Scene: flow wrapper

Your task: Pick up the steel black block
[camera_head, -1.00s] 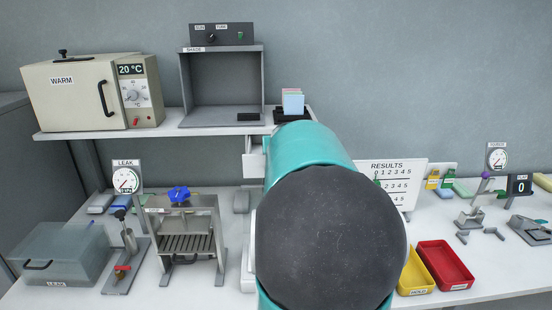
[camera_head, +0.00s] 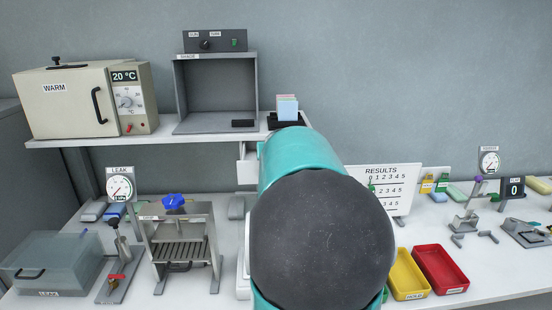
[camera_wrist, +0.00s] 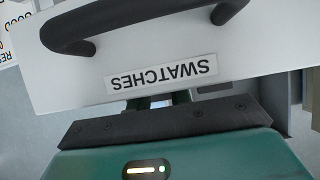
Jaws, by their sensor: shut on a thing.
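In the wrist view my gripper (camera_wrist: 163,102) shows only in part, its fingertips hidden behind a white drawer front (camera_wrist: 255,60). The drawer front has a dark handle and an upside-down SWATCHES label. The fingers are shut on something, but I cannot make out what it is. The handle (camera_wrist: 150,22) is apart from the fingers. In the head view my arm hides the gripper, and part of an open white drawer (camera_head: 247,168) shows under the shelf. A small dark block (camera_head: 243,123) lies in the open grey hood; I cannot tell whether it is the steel black block.
The shelf (camera_head: 150,138) holds a WARM oven (camera_head: 70,100), the hood (camera_head: 178,95), and a dark stand with pale cards (camera_head: 287,106). Below are a clear LEAK box (camera_head: 50,265), a metal press (camera_head: 182,245), and yellow (camera_head: 408,277) and red (camera_head: 440,270) trays.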

